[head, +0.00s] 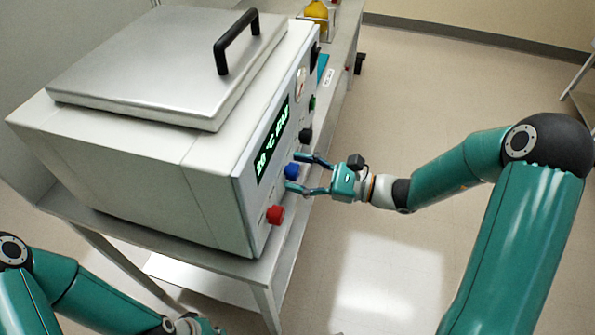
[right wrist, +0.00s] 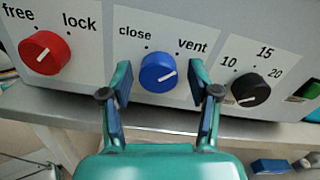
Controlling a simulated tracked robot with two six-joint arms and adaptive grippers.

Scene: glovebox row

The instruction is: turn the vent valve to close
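The vent valve is a blue knob (right wrist: 158,72) on the front panel of a grey box, between the printed words "close" at left and "vent" at right. Its white mark slants up to the right, towards the "vent" side. It also shows in the head view (head: 291,171). My right gripper (head: 303,172) is open, with one finger on each side of the blue knob. In the right wrist view gaps show between the fingers and the knob.
A red free/lock knob (right wrist: 40,53) is left of the blue knob, and a black numbered knob (right wrist: 250,90) is right of it. The box (head: 150,150) has a steel lid with a black handle (head: 236,42) and a green display (head: 272,139). Floor beside the bench is clear.

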